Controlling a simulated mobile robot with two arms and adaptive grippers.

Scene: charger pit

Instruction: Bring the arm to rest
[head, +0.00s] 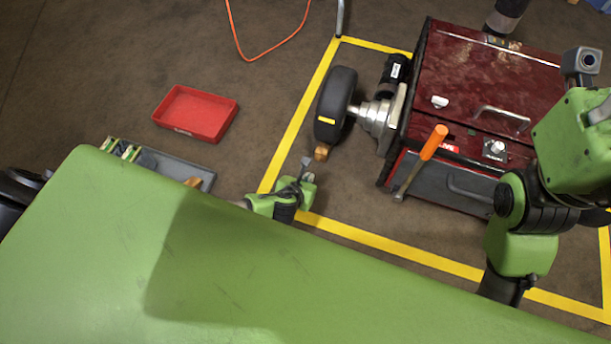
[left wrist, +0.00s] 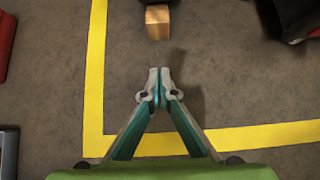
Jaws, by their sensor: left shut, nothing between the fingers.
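My left gripper (head: 306,163) is low over the brown floor, just inside the yellow tape corner, beyond the edge of my green body. In the left wrist view its two fingertips (left wrist: 159,73) meet, with nothing between them. A small wooden block (left wrist: 157,21) lies on the floor ahead of the tips, apart from them. The block (head: 322,152) also shows in the head view, beside the black wheel (head: 335,104). My right arm (head: 535,205) is folded at the right side of the head view; its gripper fingers do not show.
A dark red machine (head: 480,80) with the wheel hub stands inside the yellow tape (head: 390,246). An orange-handled tool (head: 434,142) is at its front edge. A red tray (head: 196,113) and a grey bin (head: 175,164) lie left. An orange cable (head: 265,50) crosses the floor behind.

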